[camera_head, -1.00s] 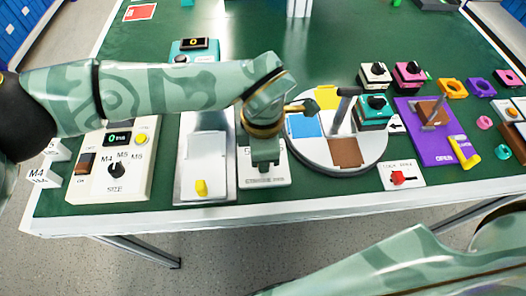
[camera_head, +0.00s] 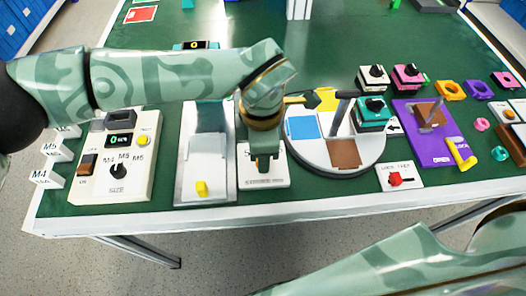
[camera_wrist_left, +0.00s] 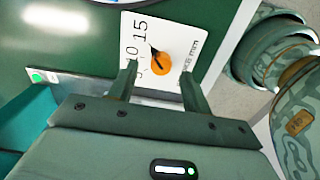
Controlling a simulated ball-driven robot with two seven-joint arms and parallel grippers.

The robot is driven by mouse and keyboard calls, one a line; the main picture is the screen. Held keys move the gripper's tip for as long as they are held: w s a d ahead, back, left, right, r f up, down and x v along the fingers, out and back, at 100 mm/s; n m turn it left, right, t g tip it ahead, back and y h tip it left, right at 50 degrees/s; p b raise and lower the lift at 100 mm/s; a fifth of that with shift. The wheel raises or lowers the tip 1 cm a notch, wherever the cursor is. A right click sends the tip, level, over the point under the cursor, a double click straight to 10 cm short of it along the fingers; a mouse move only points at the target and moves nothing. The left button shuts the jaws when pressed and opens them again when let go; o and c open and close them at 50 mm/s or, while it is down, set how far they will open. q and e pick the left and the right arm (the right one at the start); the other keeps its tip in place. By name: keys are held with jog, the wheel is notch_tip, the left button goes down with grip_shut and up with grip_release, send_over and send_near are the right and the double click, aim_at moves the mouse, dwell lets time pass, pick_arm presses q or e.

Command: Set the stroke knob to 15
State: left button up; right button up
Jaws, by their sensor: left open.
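The stroke knob (camera_wrist_left: 161,63) is orange with a dark pointer, on a white panel (camera_wrist_left: 173,30) marked 5, 10 and 15, in the left wrist view. The pointer leans toward the side between 10 and 15; the exact reading is hard to tell. My left gripper (camera_wrist_left: 159,72) is open, with one finger on each side of the knob; I cannot tell whether they touch it. In the head view my left gripper (camera_head: 265,163) points down over the white stroke panel (camera_head: 264,182) and hides the knob. My right gripper is out of view.
A round turntable (camera_head: 310,155) is close on the right, with a dark lever.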

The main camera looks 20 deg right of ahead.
pick_arm(q)
notch_tip(320, 180, up, 14)
jog(key=p, duration=0.3)
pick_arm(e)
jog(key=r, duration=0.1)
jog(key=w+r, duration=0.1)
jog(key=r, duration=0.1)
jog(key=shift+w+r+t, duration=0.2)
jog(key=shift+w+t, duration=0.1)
pick_arm(q)
jog(key=shift+f, duration=0.1)
